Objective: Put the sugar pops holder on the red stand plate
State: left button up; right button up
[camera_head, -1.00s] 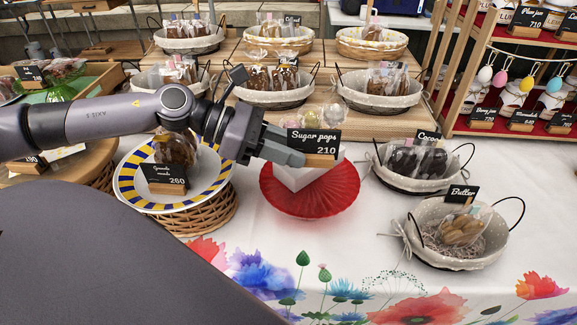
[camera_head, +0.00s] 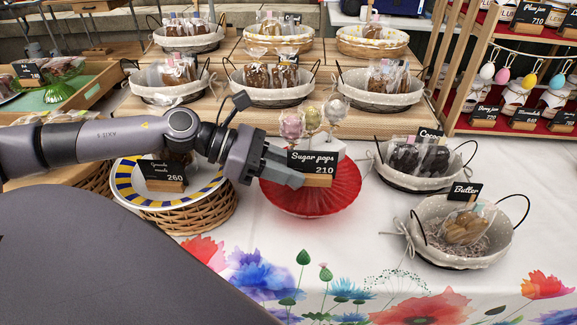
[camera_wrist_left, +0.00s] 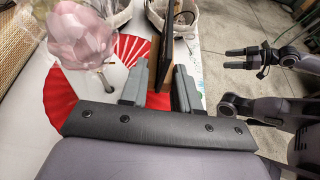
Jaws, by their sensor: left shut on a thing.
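The sugar pops holder (camera_head: 319,181), a black "Sugar pops 210" card in a small wooden block, is in my left gripper (camera_head: 296,177). In the left wrist view, the gripper (camera_wrist_left: 160,90) is shut on the holder (camera_wrist_left: 156,45), seen edge-on. The red stand plate (camera_head: 318,202) lies beneath, with a white block (camera_head: 329,152) bearing wrapped pops (camera_head: 312,118) behind the card. The holder is over the plate's front part; I cannot tell whether it touches. My right gripper (camera_wrist_left: 236,58) is open and empty at the right of the left wrist view.
A blue-and-yellow rimmed plate (camera_head: 128,182) on a wicker stand is left of the red plate. The cocoa basket (camera_head: 405,181) and butter basket (camera_head: 440,257) are to the right. Several baskets stand on the wooden shelf behind. The flowered white cloth in front is clear.

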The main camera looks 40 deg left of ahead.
pick_arm(q)
jog(key=o, duration=1)
pick_arm(e)
jog(key=shift+a, duration=0.1)
pick_arm(q)
jog(key=shift+r, duration=0.15)
pick_arm(e)
jog(key=shift+r, duration=0.15)
pick_arm(q)
jog(key=shift+r+p, duration=0.6)
jog(key=shift+p, duration=0.2)
jog(key=shift+s+a, duration=0.25)
jog(key=shift+a, duration=0.2)
jog(key=shift+s+a+r, duration=0.25)
jog(key=shift+s+a, duration=0.1)
jog(key=shift+a, duration=0.15)
jog(key=p+v, duration=0.5)
jog(key=p, duration=0.4)
jog(key=shift+r, duration=0.15)
pick_arm(e)
notch_tip(320, 180, up, 8)
jog(key=d, duration=0.1)
jog(key=shift+s+d+f, duration=0.15)
jog(key=shift+s+f, duration=0.05)
jog(key=shift+s, duration=0.2)
